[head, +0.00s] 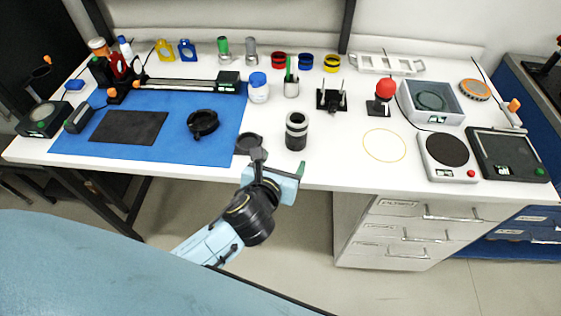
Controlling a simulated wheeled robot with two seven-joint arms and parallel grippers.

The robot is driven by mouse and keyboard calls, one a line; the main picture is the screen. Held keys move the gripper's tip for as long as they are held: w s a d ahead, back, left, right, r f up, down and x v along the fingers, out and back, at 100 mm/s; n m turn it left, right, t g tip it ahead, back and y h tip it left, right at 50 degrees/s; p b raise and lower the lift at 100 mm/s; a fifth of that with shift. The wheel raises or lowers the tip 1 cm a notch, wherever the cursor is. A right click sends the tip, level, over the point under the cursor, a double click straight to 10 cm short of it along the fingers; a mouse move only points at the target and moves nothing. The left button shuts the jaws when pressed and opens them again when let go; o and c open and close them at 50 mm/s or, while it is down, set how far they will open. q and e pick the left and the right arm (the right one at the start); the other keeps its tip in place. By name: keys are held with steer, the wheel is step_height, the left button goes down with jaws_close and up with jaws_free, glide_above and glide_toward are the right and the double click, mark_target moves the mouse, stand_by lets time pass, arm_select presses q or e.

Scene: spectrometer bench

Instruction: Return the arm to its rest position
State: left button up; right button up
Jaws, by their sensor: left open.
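My left arm (212,242), light blue with black joints, reaches up from the bottom left toward the front edge of the bench (345,175). My left gripper (276,170) is at that front edge, seen from above and behind. It is open, and I see nothing held in it. A dark round piece (248,143) shows just beyond its left finger; I cannot tell whether they touch. My right gripper is out of view.
A grey-black cylinder (296,131) stands close beyond the gripper. A black ring holder (203,123) sits on the blue mat (75,146). A yellow circle (384,146) marks clear bench to the right. White drawers (405,232) stand below the bench.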

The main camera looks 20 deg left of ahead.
arm_select(q)
steer(key=shift+s+r, duration=0.15)
steer(key=shift+s, duration=0.2)
stand_by(0.3)
